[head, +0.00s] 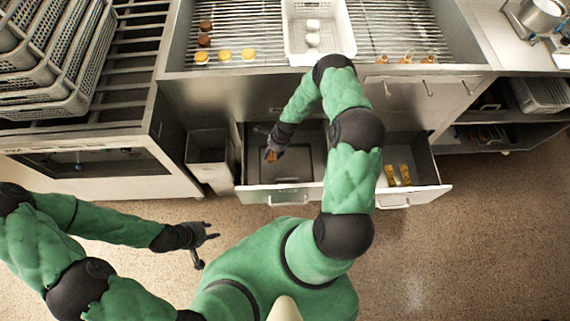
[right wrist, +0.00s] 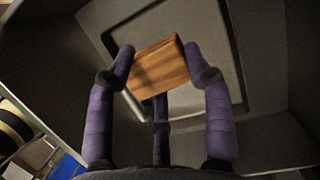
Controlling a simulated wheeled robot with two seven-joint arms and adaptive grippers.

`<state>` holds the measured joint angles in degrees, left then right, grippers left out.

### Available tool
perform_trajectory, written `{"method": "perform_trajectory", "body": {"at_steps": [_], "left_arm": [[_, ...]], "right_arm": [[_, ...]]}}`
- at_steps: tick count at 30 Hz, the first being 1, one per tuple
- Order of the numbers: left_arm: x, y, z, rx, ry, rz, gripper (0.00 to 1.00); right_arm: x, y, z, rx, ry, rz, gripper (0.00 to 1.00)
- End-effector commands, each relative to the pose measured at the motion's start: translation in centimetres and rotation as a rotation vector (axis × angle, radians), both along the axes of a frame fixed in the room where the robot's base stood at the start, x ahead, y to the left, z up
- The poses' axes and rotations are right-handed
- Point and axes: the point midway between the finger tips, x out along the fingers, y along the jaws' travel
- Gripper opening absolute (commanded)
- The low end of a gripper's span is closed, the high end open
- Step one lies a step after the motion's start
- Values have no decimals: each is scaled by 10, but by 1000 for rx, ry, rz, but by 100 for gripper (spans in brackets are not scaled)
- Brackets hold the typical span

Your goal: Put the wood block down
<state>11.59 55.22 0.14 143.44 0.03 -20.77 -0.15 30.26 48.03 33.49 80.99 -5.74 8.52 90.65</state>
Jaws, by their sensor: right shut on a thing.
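The wood block (right wrist: 160,67) is a small brown grained piece, seen in the right wrist view between the fingers of my right gripper (right wrist: 160,62). In the head view the block (head: 272,156) is a small brown spot below my right gripper (head: 268,146). That gripper is shut on the block and holds it within the open left drawer (head: 288,187). I cannot tell whether the block touches the drawer's grey floor. My left gripper (head: 206,245) is open and empty over the floor, left of the drawers.
A second open drawer (head: 428,183) to the right holds yellow items (head: 398,175). A grey bin (head: 208,160) stands left of the drawers. A white basket (head: 345,40) sits on the counter rack above. Perforated baskets (head: 50,60) are stacked at upper left.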

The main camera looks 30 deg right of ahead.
Motion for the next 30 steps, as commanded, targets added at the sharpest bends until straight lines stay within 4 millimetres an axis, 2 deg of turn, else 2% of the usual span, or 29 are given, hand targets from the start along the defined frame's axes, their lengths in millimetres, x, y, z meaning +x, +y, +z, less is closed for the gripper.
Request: {"method": "perform_trajectory", "body": {"at_steps": [3, 12, 20, 26, 30], "left_arm": [[0, 0, 1, 0, 0, 0, 40], [0, 0, -20, 0, 0, 0, 40], [0, 0, -27, 0, 0, 0, 40], [0, 0, -39, 0, 0, 0, 40], [0, 0, -39, 0, 0, 0, 40]], "right_arm": [[-4, -4, -11, 1, 2, -66, 19], [-4, -5, -62, 1, 2, -80, 19], [-4, -5, -79, 1, 2, -78, 19], [-4, -4, -106, 1, 2, -76, 19], [-4, -5, -107, 0, 1, -77, 19]]}}
